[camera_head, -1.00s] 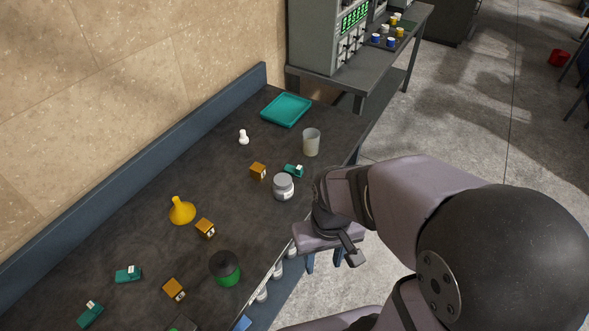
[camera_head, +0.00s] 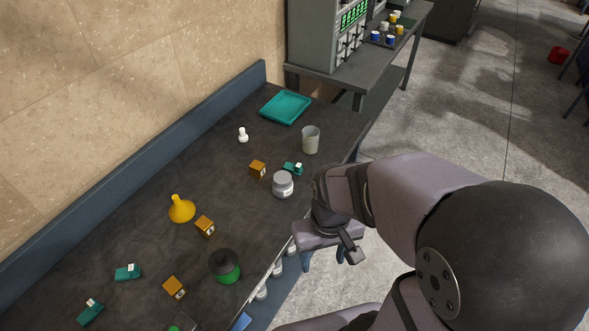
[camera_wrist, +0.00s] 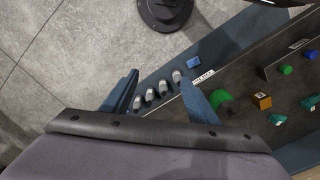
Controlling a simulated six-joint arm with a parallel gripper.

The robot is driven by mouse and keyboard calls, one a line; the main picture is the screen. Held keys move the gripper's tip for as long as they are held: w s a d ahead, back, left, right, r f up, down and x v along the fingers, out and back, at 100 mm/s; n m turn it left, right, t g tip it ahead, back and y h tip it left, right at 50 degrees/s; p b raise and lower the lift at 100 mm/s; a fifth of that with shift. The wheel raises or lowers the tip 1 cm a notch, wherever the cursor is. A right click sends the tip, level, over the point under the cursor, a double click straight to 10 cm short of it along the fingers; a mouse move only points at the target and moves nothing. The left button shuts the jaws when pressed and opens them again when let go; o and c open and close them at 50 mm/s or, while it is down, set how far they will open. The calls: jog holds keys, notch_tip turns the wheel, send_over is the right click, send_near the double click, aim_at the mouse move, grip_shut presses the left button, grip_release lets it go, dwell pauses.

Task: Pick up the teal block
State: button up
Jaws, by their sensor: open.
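Several teal blocks with white marks lie on the dark worktop. One teal block (camera_head: 128,272) is at the lower left, another teal block (camera_head: 90,313) is nearer the front left corner, and a third teal block (camera_head: 293,168) is behind the grey-lidded jar. Two teal shapes also show at the right of the wrist view (camera_wrist: 277,119). My gripper (camera_head: 324,259) hangs off the worktop's right edge, pointing down, away from all the blocks. In the wrist view my gripper (camera_wrist: 160,84) has its blue fingers wide apart and holds nothing.
Brown blocks (camera_head: 205,228), a yellow funnel (camera_head: 181,210), a green jar (camera_head: 226,269), a grey-lidded jar (camera_head: 283,185), a beaker (camera_head: 311,140), a white piece (camera_head: 242,135) and a teal tray (camera_head: 286,107) stand on the worktop. Small bottles (camera_wrist: 163,84) line a shelf at its edge.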

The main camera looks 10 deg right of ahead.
jog(key=w+d+f+t+h+b, duration=0.1)
jog(key=w+d+f+t+b, duration=0.2)
jog(key=w, duration=0.4)
jog(key=w+d+f+t+h+b, duration=0.1)
jog(key=w+d+f+b, duration=0.2)
jog(key=w+b, duration=0.3)
jog(key=n+t+y+b, duration=0.35)
jog(key=t+b, duration=0.55)
jog(key=b, duration=0.7)
send_over(299, 172)
jog(key=s+d, duration=0.5)
jog(key=d, duration=0.1)
jog(key=shift+y, duration=0.35)
jog(key=f, duration=0.8)
jog(key=shift+w+a, duration=0.1)
jog(key=shift+w, duration=0.15)
jog(key=f+y+b, duration=0.1)
jog(key=b, duration=0.1)
jog(key=a+f+n+y+b, duration=0.1)
jog(key=f+y, duration=0.1)
jog(key=f+n+y+b, duration=0.1)
jog(key=f+y+b, duration=0.1)
jog(key=shift+w+a+n+t+b, duration=0.2)
jog(key=shift+a+n+t+b, duration=0.1)
jog(key=shift+a+t, duration=0.1)
jog(key=shift+s+a+f+n+y+b, duration=0.2)
jog(key=shift+s+f+n+y+b, duration=0.2)
jog(key=shift+y, duration=0.6)
jog(key=shift+w+a, duration=0.1)
